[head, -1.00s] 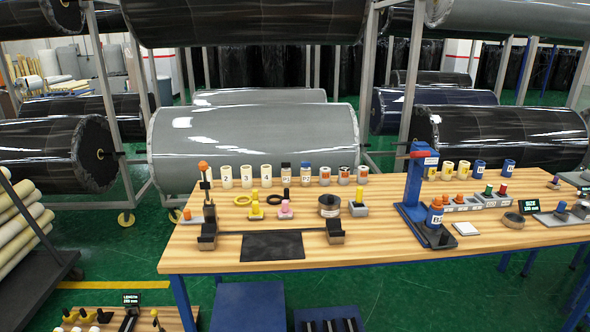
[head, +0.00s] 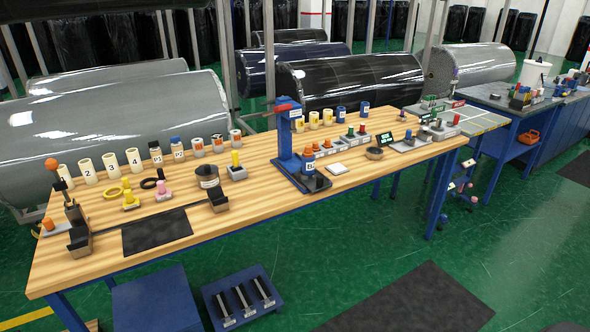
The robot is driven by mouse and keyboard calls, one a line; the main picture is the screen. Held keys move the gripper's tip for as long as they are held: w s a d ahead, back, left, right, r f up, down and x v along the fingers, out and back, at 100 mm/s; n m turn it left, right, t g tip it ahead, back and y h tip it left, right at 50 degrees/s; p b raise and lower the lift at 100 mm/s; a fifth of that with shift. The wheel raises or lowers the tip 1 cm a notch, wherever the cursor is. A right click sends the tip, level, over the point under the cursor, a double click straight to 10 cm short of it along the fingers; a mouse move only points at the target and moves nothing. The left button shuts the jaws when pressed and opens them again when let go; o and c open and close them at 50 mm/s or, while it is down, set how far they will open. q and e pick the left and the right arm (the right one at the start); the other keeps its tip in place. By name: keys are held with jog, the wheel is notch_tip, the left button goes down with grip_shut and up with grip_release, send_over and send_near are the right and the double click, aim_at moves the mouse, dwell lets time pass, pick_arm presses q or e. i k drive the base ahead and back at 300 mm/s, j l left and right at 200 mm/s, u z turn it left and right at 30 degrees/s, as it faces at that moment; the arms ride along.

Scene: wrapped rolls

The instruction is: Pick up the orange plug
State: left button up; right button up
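Several orange pieces show on the wooden table, and I cannot tell which is the orange plug. Another orange plug-like piece (head: 327,144) stands on a grey block just right of the press. A small orange piece (head: 48,225) stands on a grey plate at the table's left end, near a post topped by an orange ball (head: 51,164). Neither of my grippers is in view.
The wooden table (head: 285,190) has a blue press (head: 286,140) near its middle. Cream, grey and blue cylinders line the back edge. A black mat (head: 156,231) lies at front left. Green floor is open in front, with a dark floor mat (head: 410,300).

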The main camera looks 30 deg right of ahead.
aim_at(308, 153)
jog(key=i+z, duration=0.25)
jog(key=i, duration=1.05)
